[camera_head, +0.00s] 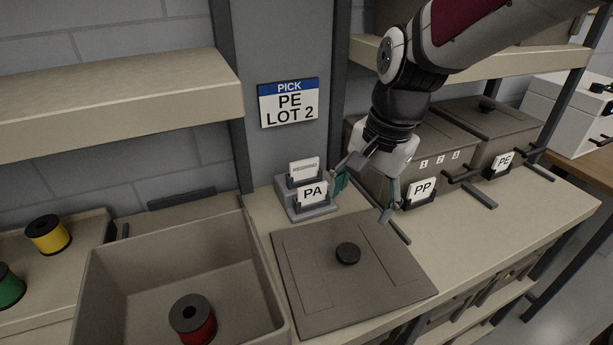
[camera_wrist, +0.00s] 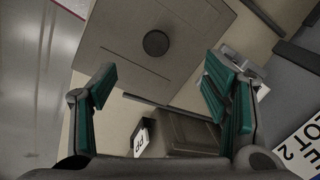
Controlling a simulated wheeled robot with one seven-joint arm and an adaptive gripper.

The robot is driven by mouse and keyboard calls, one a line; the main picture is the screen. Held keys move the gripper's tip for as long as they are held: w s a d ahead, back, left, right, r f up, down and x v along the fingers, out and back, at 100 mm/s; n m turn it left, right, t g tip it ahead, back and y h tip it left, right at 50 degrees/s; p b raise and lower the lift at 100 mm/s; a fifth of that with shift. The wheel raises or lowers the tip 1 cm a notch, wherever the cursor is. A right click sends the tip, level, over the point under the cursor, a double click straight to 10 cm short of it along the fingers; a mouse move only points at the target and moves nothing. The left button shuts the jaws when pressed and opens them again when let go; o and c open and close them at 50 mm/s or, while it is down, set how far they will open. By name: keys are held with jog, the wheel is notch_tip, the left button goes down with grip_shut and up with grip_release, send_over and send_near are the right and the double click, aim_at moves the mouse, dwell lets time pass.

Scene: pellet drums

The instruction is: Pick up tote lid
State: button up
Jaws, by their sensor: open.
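The tote lid (camera_head: 320,285) is a flat grey-brown square plate with a round black knob (camera_head: 348,253) near its middle. It lies on the shelf just right of the open tote (camera_head: 110,270). My gripper (camera_head: 365,196) is open and empty, above and behind the lid's far edge, apart from it. In the wrist view the lid (camera_wrist: 190,35) and its knob (camera_wrist: 156,43) lie beyond my spread teal fingers (camera_wrist: 160,90).
A spool with a red core (camera_head: 194,317) sits inside the open tote. A card holder marked PA (camera_head: 312,195) stands behind the lid. Lidded totes marked PP (camera_head: 422,189) and PE (camera_head: 503,161) stand to the right. An upper shelf (camera_head: 110,100) overhangs at left.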

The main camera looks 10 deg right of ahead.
jog(key=w+f+m+g+p, duration=0.2)
jog(key=w+f+m+p, duration=0.1)
jog(key=f+m, duration=0.25)
jog(key=m+h, duration=0.1)
send_near(348, 251)
jog(key=f, duration=0.5)
jog(key=shift+s+a+f, duration=0.1)
jog(key=shift+s, duration=0.2)
jog(key=shift+w+f+p, duration=0.2)
jog(key=shift+f+p, duration=0.25)
jog(key=shift+f, duration=2.15)
jog(key=c, duration=1.5)
